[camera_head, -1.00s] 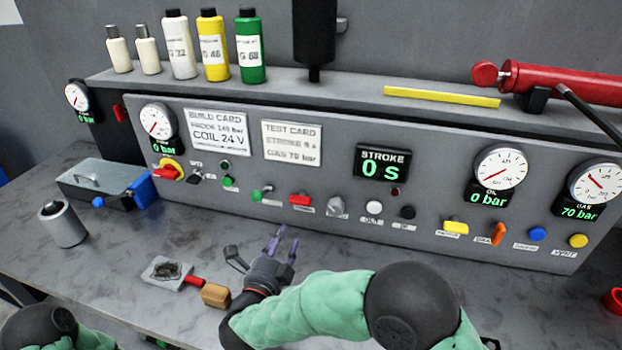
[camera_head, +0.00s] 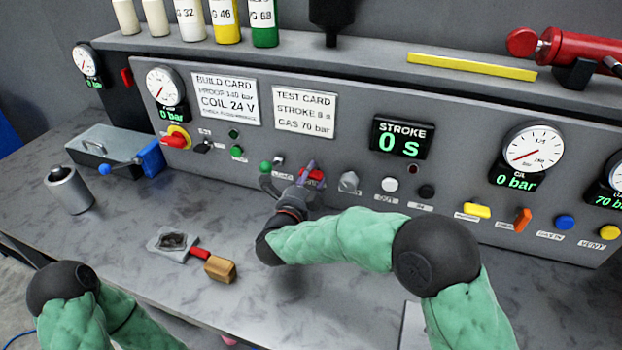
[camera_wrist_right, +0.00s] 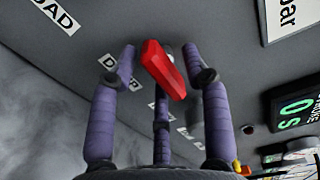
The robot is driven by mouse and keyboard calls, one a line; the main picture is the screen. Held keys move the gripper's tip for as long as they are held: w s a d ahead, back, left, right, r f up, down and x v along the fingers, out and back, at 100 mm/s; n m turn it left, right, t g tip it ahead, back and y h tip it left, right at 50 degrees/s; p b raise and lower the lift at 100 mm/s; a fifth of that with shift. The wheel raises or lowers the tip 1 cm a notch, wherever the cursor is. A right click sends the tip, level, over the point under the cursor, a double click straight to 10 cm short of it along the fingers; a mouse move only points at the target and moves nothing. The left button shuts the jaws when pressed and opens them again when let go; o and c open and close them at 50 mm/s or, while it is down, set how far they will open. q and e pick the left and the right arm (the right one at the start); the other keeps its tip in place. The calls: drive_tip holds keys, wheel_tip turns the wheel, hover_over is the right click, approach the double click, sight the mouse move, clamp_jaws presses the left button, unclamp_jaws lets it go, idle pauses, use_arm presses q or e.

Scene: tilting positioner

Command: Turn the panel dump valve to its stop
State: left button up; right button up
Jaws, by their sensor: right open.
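The red valve handle (camera_head: 317,179) sits on the front of the grey panel, partly hidden by my right gripper (camera_head: 292,184) in the head view. In the right wrist view the red handle (camera_wrist_right: 165,72) is tilted, with a partly covered label starting with D beside it. My right gripper's purple fingers (camera_wrist_right: 160,80) are spread open around the handle, one on each side and one below. A gap shows between the handle and the side fingers; whether the lower finger touches it I cannot tell. My left gripper is outside the view; only part of that arm shows.
A green knob (camera_head: 266,167) is left of the red handle and a grey knob (camera_head: 348,181) right of it. The stroke display (camera_head: 402,138) reads 0 s.

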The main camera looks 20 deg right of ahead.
drive_tip(key=shift+w+d, duration=0.2)
drive_tip(key=shift+w, duration=0.1)
drive_tip(key=shift+c, duration=0.3)
clamp_jaws()
